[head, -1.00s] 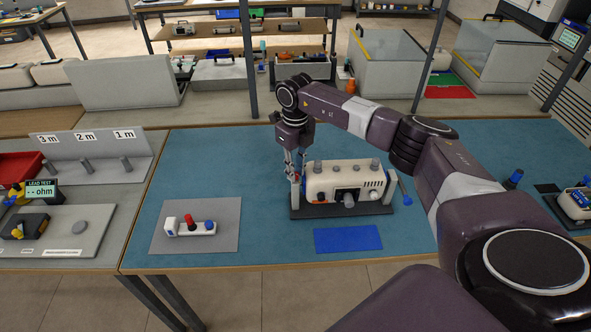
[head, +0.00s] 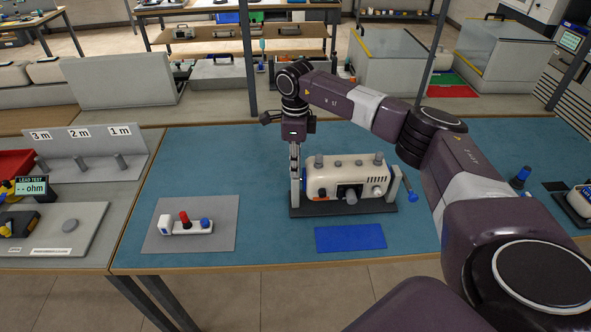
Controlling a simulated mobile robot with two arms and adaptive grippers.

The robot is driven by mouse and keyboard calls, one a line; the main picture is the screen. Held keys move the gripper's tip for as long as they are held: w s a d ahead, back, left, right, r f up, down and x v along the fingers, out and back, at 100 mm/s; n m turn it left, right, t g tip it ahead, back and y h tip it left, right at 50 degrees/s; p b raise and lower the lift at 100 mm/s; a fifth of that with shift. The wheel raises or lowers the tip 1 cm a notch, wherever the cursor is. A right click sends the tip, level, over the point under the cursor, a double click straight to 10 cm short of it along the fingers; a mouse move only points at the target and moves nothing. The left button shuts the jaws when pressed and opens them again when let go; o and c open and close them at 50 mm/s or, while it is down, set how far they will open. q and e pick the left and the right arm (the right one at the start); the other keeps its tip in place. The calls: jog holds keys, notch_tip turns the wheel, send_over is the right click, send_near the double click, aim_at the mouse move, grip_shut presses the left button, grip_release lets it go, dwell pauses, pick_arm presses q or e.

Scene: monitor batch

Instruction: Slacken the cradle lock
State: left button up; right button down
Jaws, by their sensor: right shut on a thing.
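A thin lever with a blue tip (head: 411,197) stands at the unit's right end. My right gripper (head: 295,198) points straight down at the left end of the cradle, beside the unit. It is shut on a small part there, apparently the cradle lock, which the fingers mostly hide. My left gripper is out of view.
A blue mat (head: 350,239) lies in front of the cradle. A lead test station (head: 70,243) stands further left. The bench behind the gripper is clear.

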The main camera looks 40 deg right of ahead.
jog(key=n+b, duration=0.1)
jog(key=n, duration=0.3)
jog(key=shift+w+n+b, duration=0.1)
jog(key=shift+n+b, duration=0.2)
jog(key=shift+b, duration=0.1)
jog(key=n+b, duration=0.1)
jog(key=n, duration=0.3)
jog(key=shift+n, duration=0.3)
jog(key=n+b, duration=0.1)
jog(key=n, duration=0.2)
jog(key=shift+r, duration=0.1)
jog(key=shift+n, duration=1.8)
jog(key=c, duration=2.1)
grip_release()
